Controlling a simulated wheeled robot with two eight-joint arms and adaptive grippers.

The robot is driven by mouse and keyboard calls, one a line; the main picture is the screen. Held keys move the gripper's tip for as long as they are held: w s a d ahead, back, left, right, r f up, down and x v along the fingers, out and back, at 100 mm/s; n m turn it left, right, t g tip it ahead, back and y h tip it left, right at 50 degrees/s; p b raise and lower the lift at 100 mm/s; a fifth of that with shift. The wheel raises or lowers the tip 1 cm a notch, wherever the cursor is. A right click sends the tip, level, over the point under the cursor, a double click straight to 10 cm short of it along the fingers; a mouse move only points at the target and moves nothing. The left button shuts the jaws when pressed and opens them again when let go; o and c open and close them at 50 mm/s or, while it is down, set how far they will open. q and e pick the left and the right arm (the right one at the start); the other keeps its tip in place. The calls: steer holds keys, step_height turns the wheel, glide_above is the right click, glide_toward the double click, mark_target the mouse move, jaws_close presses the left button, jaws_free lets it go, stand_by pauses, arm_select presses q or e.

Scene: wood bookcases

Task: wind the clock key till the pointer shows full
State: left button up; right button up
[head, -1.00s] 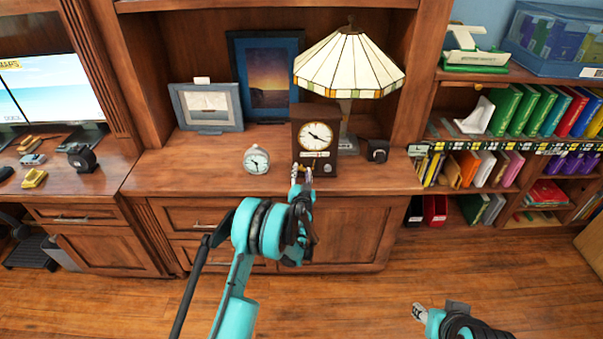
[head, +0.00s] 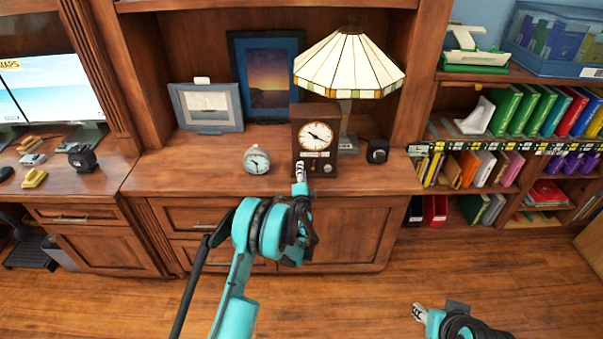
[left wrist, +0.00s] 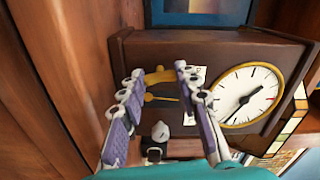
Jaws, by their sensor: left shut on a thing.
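The dark wooden clock (head: 316,115) stands upright on the cabinet top, its white dial facing me. It appears turned sideways in the left wrist view (left wrist: 150,48), with the dial at right. My left gripper (head: 300,166) is at the clock's lower front. In the left wrist view its two fingertips (left wrist: 159,70) are on either side of the brass key (left wrist: 157,76), shut on it. A thin gold pointer (left wrist: 160,98) shows between the fingers beside a partly covered white label (left wrist: 197,76). I cannot read the pointer's mark. My right gripper (head: 418,312) is low at the right, away from the clock; its jaw state is unclear.
A silver knob (left wrist: 160,130) sits on the clock front near the fingers. A small round alarm clock (head: 256,160) stands left of the clock. A stained-glass lamp (head: 348,65) is behind it, and a small black object (head: 377,151) is to the right.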

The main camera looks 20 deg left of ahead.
arm_select(q)
steer(key=m, duration=1.1)
steer(key=shift+m, duration=1.9)
steer(key=o, duration=1.2)
steer(key=shift+c, duration=0.2)
steer(key=shift+s, duration=0.1)
